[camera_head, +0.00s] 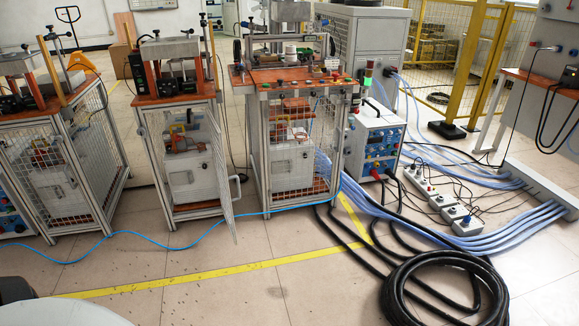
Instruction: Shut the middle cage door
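The middle cage (165,208) is a grey-framed stand with mesh sides and an orange-brown top, standing between two similar cages. Its mesh door (224,185) is open. The door stands out from the cage's right front post toward me and is seen nearly edge-on. A pale handle (237,188) sticks out near the door's free edge. Through the open front I see equipment with an orange-brown part (184,143) inside the cage. Neither of my grippers is in view.
The left cage (60,150) and right cage (292,150) flank it. A blue cable (120,233) crosses the floor in front of the cages. Black hoses (440,290) coil at the lower right. Power strips (440,205) lie at right. The tiled floor in front is mostly clear.

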